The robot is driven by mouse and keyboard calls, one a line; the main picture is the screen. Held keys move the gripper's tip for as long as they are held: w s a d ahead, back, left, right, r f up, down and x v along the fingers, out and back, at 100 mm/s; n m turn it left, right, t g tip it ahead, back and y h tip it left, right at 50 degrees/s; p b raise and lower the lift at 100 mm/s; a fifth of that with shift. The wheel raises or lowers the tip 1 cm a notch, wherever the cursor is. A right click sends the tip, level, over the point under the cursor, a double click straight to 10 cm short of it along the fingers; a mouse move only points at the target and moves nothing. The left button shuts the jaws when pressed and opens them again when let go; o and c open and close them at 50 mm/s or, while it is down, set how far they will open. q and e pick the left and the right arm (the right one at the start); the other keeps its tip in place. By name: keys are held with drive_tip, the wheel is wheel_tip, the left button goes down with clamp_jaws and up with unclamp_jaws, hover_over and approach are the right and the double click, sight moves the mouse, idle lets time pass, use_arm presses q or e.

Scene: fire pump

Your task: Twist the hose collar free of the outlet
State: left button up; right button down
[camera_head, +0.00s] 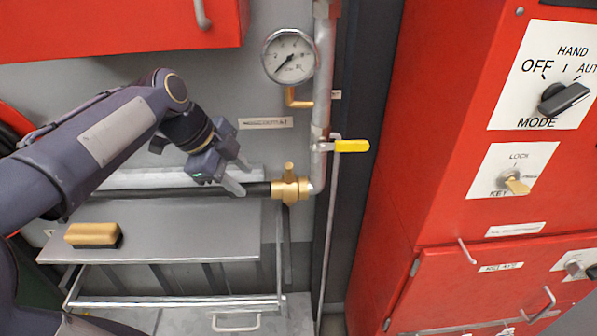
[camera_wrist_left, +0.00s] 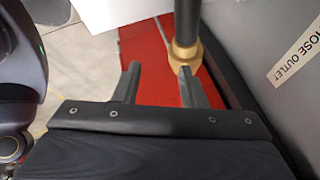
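The brass hose collar (camera_head: 290,190) joins the black hose (camera_head: 258,189) to the grey outlet pipe. It has a brass lug sticking up. In the left wrist view the brass collar (camera_wrist_left: 184,53) shows just beyond the right fingertip; I cannot tell whether they touch. My left gripper (camera_head: 241,175) is open, left of the collar and close to the hose, with nothing between its fingers. Its two fingers (camera_wrist_left: 160,75) stand apart in the wrist view. My right gripper is not in view.
A pressure gauge (camera_head: 290,56) and a yellow-handled valve (camera_head: 345,146) sit on the pipe. A grey shelf (camera_head: 180,230) below holds a brass-coloured block-like brush (camera_head: 93,235). A red control cabinet (camera_head: 430,170) stands to the right. A label (camera_wrist_left: 303,50) reads "HOSE OUTLET".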

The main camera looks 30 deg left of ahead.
use_arm(q)
drive_tip(key=p, duration=0.2)
hover_over(293, 177)
drive_tip(key=s+a, duration=0.1)
drive_tip(key=s, duration=0.1)
drive_tip(key=shift+r, duration=0.1)
drive_tip(key=x, duration=0.4)
drive_tip(key=shift+s+a, duration=0.1)
drive_tip(key=shift+a, duration=0.05)
drive_tip(key=shift+w+f, duration=0.25)
drive_tip(key=shift+f, duration=0.3)
clamp_jaws()
